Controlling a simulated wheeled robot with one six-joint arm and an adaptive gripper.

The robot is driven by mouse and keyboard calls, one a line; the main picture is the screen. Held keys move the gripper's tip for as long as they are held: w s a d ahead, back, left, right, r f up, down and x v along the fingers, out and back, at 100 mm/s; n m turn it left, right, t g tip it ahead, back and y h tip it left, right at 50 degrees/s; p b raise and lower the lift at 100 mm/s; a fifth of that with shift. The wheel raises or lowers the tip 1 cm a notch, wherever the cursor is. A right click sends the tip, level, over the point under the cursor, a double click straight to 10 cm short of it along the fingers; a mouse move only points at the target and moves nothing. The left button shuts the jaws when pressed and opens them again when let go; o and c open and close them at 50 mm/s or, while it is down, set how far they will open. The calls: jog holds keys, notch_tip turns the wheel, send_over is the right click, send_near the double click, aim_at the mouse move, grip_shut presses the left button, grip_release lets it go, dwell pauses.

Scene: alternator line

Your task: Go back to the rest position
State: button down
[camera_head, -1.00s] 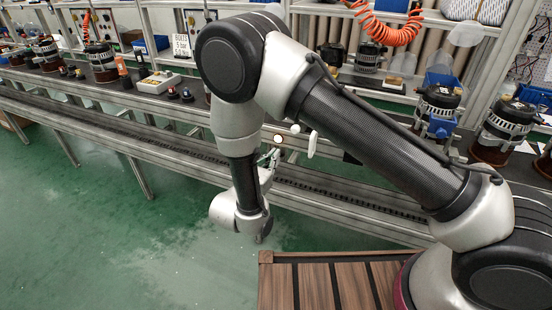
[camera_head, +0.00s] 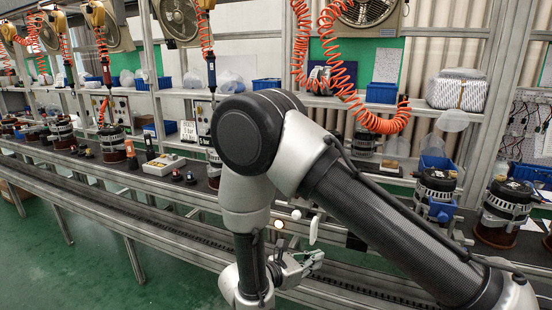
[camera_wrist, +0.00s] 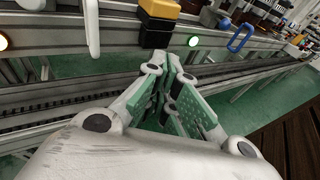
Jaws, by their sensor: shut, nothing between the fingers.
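My gripper (camera_wrist: 172,82) is shut and empty in the wrist view, its green-padded fingers together in front of the conveyor rails. In the head view my gripper (camera_head: 314,258) shows at the lower middle, partly behind my own wrist. It hangs near the front rails of the line, apart from the parts on it. My arm is bent, with the elbow high and the forearm pointing down.
The conveyor line (camera_head: 130,213) runs across the view. Alternators stand on it at left (camera_head: 112,144) and at right (camera_head: 436,192). A white tray (camera_head: 164,164) lies on the line. Orange coiled hoses (camera_head: 301,50) hang above. Green floor (camera_head: 95,268) is clear in front.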

jog(key=s+d+r+m+g+y, duration=0.1)
jog(key=s+d+r+m+y, duration=0.3)
jog(key=s+d+r+m, duration=0.2)
jog(key=s+d+r+m+g+y, duration=0.2)
jog(key=s+d+r+m+y, duration=0.2)
jog(key=s+d+r+m, duration=0.3)
jog(key=s+d+r+m+g+y, duration=0.1)
jog(key=s+d+r+m+y, duration=0.3)
jog(key=d+r+m, duration=0.8)
notch_tip(320, 180, up, 5)
jog(key=s, duration=0.2)
jog(key=shift+s+d+f+y, duration=0.2)
jog(key=shift+s+d+y, duration=0.1)
jog(key=shift+s+d, duration=0.1)
